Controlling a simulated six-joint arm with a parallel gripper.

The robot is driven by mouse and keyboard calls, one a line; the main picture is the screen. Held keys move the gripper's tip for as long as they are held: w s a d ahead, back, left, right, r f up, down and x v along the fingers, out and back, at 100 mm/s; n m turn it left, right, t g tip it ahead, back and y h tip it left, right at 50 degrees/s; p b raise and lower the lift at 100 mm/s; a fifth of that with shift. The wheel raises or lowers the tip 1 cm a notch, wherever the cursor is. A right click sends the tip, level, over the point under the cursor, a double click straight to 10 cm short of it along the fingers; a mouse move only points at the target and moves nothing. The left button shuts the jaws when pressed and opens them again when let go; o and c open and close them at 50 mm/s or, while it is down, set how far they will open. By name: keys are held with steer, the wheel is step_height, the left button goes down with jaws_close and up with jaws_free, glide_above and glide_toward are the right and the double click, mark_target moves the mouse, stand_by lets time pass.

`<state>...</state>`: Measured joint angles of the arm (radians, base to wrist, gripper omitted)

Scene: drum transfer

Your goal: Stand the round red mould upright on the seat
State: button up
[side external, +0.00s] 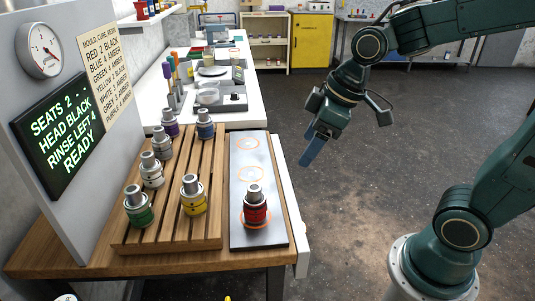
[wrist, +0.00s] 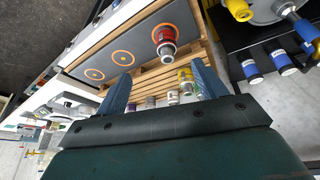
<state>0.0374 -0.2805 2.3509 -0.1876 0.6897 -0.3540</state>
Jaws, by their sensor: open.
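The round red mould (side external: 256,211) with a silver neck stands upright on the nearest orange ring of the grey seat plate (side external: 266,239). In the wrist view the red mould (wrist: 164,36) is on the end ring of the plate (wrist: 147,29), beyond my fingertips. My gripper (side external: 309,156) hangs in the air to the right of the plate, apart from the mould. Its blue fingers (wrist: 163,82) are spread with nothing held between them. The other two rings, the middle one (side external: 250,174) and the far one (side external: 247,143), are empty.
A slatted wooden rack (side external: 213,231) left of the plate holds several moulds, including green (side external: 138,213), yellow (side external: 193,202) and blue (side external: 205,131). A panel with a lit sign (side external: 62,137) reads "SEATS 2 - -", "HEAD BLACK", "RINSE LEFT 4", "READY". Open floor lies right of the bench.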

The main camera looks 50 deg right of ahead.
steer(key=s+d+r+m, duration=0.1)
steer(key=s+m, duration=0.1)
steer(key=s, duration=0.3)
steer(key=s+d+r+m+t+h, duration=0.1)
steer(key=s+d+r+m, duration=0.1)
steer(key=s, duration=0.4)
steer(key=shift+m+h, duration=0.3)
steer(key=shift+m, duration=0.4)
